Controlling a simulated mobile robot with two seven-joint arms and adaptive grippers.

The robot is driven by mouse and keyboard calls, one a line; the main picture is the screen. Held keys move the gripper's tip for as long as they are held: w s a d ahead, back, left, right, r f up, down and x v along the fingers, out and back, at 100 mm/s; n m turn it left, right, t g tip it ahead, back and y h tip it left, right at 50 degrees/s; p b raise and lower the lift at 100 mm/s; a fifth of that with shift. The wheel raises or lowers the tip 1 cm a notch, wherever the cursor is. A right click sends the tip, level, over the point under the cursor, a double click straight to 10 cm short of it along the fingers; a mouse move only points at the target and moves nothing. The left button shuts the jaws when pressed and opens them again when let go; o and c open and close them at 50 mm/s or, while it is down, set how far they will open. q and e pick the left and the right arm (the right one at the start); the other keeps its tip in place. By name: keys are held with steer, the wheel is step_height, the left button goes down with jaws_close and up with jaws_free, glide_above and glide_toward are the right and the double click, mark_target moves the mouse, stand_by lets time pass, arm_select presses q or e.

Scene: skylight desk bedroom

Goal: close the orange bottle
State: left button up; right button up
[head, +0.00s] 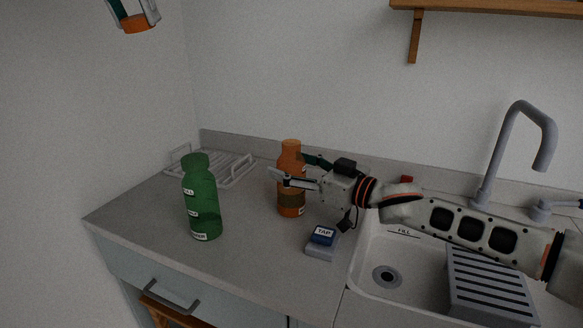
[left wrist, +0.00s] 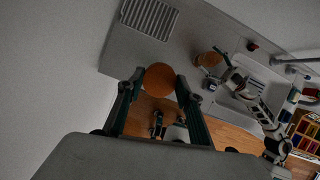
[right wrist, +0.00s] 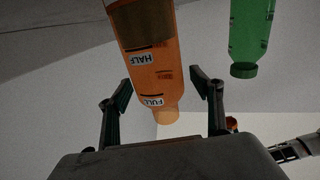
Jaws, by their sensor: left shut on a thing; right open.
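The orange bottle (head: 290,206) stands upright on the counter, its narrow neck uncovered at the top. My right gripper (head: 285,165) is open, with its fingers at the bottle's upper body. In the right wrist view the bottle (right wrist: 152,75) shows upside down between the spread fingers of the right gripper (right wrist: 160,84), with HALF and FULL labels. My left gripper (head: 138,20) is high at the upper left, shut on an orange cap (head: 137,24). The round cap (left wrist: 160,79) fills the gap between the fingers in the left wrist view.
A green bottle (head: 202,205) stands left of the orange one. A wire rack (head: 232,172) lies behind it. A grey block with a blue TAP label (head: 323,236) is near the sink (head: 370,285). A tap (head: 546,145) and shelf (head: 480,8) are at right.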

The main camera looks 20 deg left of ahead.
mark_target(291, 143)
arm_select(q)
steer(key=shift+f, duration=0.1)
arm_select(e)
steer(key=shift+w+f, duration=0.1)
steer(key=shift+f, duration=0.05)
steer(key=c, duration=1.5)
